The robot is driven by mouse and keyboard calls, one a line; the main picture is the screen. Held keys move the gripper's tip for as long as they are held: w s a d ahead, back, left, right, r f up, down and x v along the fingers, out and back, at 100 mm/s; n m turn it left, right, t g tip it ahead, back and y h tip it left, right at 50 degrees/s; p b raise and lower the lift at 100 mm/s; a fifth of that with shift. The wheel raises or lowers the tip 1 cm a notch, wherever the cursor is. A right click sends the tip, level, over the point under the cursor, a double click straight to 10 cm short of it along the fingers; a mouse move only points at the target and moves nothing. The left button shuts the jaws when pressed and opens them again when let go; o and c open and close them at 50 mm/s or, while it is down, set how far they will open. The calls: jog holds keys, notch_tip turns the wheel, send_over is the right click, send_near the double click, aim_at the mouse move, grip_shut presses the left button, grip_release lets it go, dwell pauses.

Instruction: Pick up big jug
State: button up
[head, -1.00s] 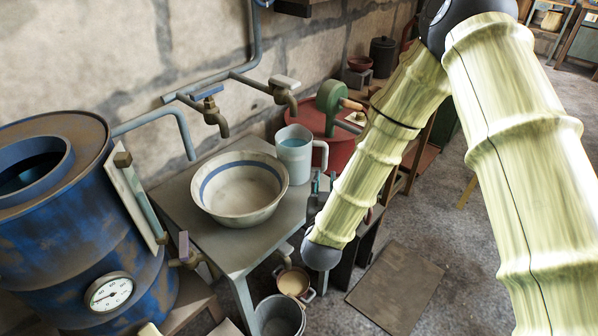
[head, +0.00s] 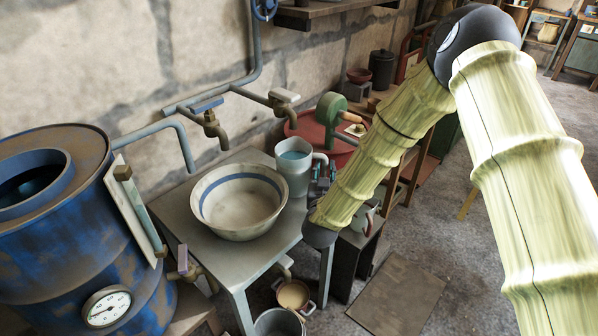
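The big jug (head: 291,174) is pale grey, with bluish liquid visible in its open top. It stands upright on the grey metal table, behind and to the right of a wide bowl, with its handle on the right. My gripper (head: 322,173) shows as small dark and teal parts at the jug's right side, by the handle, partly hidden behind my arm. In the picture it overlaps the handle area; I cannot tell whether it touches it. The fingers are too small and covered to show whether they are open or shut.
The cream bowl with a blue band (head: 240,203) takes up much of the table (head: 190,222). Taps (head: 215,128) hang from wall pipes behind. A red tub (head: 318,140) with a green device is behind the jug. A blue barrel (head: 60,250) stands at left.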

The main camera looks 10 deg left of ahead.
aim_at(326, 160)
jog(key=shift+w, duration=0.8)
grip_shut()
jog(key=shift+r, duration=0.1)
jog(key=shift+r, duration=0.15)
jog(key=shift+d+r, duration=0.1)
jog(key=shift+r, duration=1.55)
jog(key=s+d+b, duration=0.1)
jog(key=s+d, duration=0.9)
jog(key=d, duration=0.4)
jog(key=shift+s, duration=0.15)
jog(key=shift+s+d, duration=0.1)
jog(key=shift+d, duration=0.1)
